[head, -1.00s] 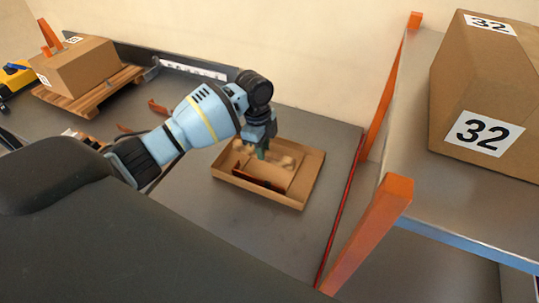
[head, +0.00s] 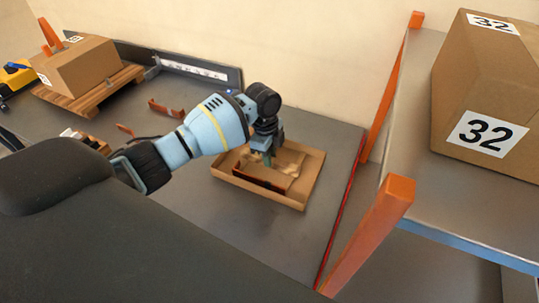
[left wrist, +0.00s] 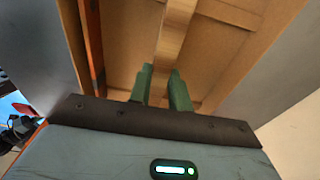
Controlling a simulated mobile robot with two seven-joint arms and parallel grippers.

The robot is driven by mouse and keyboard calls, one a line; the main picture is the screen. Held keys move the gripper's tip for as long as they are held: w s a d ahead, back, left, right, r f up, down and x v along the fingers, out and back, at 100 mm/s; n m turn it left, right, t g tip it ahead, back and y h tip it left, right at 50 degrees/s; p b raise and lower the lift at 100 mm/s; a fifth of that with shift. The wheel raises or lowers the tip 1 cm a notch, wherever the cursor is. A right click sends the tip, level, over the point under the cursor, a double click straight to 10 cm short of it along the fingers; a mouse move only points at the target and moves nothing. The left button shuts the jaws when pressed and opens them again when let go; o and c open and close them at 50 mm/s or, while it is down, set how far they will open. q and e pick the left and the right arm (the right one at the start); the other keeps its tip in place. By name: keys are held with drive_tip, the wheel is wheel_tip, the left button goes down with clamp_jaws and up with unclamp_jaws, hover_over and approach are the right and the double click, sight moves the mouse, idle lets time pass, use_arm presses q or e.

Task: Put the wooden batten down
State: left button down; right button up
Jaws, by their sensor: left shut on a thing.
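My left gripper (head: 268,160) points down into a shallow cardboard tray (head: 310,186). In the left wrist view, its green fingers (left wrist: 162,82) are shut on the wooden batten (left wrist: 176,35), a pale strip running away from the fingertips over the tray floor. In the head view the batten is small and partly hidden by the gripper, so I cannot tell whether it touches the tray floor. My right gripper is not in view.
An orange-brown copper-coloured bar (left wrist: 93,45) lies along one side inside the tray. An orange post (head: 372,225) and a shelf with a box marked 32 (head: 483,95) stand right. A carton (head: 78,68) sits on a pallet (head: 88,92) at back left.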

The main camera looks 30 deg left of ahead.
use_arm(q)
drive_tip(key=c, duration=1.3)
unclamp_jaws()
drive_tip(key=shift+f, duration=0.1)
wheel_tip(320, 180, up, 12)
drive_tip(key=a+p, duration=0.1)
drive_tip(key=shift+a, duration=0.1)
